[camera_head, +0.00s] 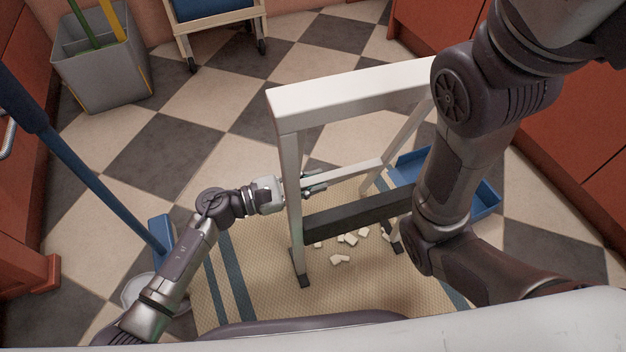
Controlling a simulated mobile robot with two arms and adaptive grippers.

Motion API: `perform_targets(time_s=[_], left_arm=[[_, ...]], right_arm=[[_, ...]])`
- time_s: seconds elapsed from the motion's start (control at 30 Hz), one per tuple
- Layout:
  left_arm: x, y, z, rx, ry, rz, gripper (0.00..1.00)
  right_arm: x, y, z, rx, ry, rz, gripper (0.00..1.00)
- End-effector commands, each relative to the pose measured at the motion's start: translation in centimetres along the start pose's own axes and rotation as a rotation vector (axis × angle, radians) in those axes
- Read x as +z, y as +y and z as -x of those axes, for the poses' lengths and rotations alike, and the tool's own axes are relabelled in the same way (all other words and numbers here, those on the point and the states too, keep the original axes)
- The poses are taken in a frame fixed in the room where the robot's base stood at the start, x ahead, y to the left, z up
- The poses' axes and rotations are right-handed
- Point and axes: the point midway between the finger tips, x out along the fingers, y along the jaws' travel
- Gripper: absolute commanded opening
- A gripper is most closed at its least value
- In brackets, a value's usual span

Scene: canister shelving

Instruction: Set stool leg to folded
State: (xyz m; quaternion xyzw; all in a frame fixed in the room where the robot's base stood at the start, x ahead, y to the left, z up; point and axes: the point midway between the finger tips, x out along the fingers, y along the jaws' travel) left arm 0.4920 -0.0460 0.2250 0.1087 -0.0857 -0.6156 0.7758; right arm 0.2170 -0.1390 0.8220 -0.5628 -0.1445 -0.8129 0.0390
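A white step stool (345,95) stands upright on a beige mat, with its front leg (295,220) and a dark lower bar (357,213) facing me. Its legs are spread apart. A pale side bar (350,174) runs back from near the front leg. My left gripper (315,183) is at mid-height of the front leg, its fingers reaching past the leg near the end of the pale bar. The leg partly hides the gripper, and I cannot tell whether it grips anything. My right arm crosses the right side and hides part of the stool; its gripper is out of view.
Several pale fragments (349,239) lie on the mat (237,262) under the stool. A blue tray (487,199) is at the right. A blue-handled broom or mop (95,185) leans at the left. A grey bin (105,75) and a wheeled cart (215,28) stand behind. Red cabinets flank the checkered floor.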

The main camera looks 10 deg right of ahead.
Motion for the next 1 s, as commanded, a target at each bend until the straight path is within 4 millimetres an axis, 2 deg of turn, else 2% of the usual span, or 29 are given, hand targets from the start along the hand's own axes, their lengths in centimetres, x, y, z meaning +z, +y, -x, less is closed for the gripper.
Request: perform_targets(time_s=[0.37, 0.6, 0.87, 0.9, 1.0], left_arm=[[0.0, -0.2, 0.0, 0.0, 0.0, 0.006, 0.0], [0.4, -3.2, 0.1, -0.001, 0.0, 0.114, 0.0], [0.3, -3.5, 0.0, 0.0, -0.002, 0.124, 0.0], [0.3, -3.5, 0.0, 0.0, -0.002, 0.124, 0.22], [0.3, -3.5, 0.0, 0.0, -0.002, 0.124, 0.39]], right_arm=[[0.1, 0.0, -0.1, 0.0, 0.0, 0.0, 0.4], [0.6, 0.3, -1.5, 0.0, -0.001, 0.0, 0.4], [0.5, 0.3, -1.3, 0.0, -0.001, 0.001, 0.4], [0.5, 0.3, -1.3, 0.0, -0.001, 0.001, 0.4], [0.5, 0.3, -1.3, 0.0, -0.001, 0.001, 0.4]])
